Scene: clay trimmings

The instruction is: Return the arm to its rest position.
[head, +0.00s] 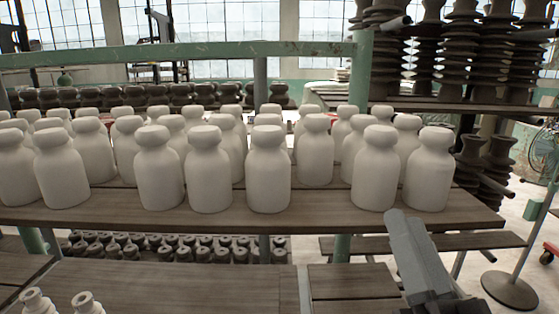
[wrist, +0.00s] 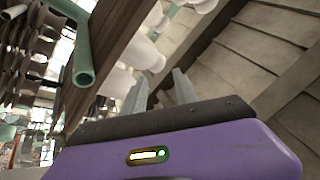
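My gripper (wrist: 160,80) shows in the wrist view, with its two pale grey fingers standing apart above a dark bar and a purple body. Nothing is seen between the fingers. They point towards wooden boards and white jars in the background, and no contact shows. In the head view a grey part of my arm (head: 418,255) rises at the lower right, in front of the wooden shelf; I cannot tell the fingers apart there.
White clay jars (head: 268,170) crowd the wooden shelf (head: 330,212). A green rail (head: 180,52) crosses above. Stacked dark insulators (head: 465,50) stand at the upper right. A lower wooden bench (head: 180,287) lies in front, with small clay pieces (head: 86,303). A pole stand (head: 510,289) is at right.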

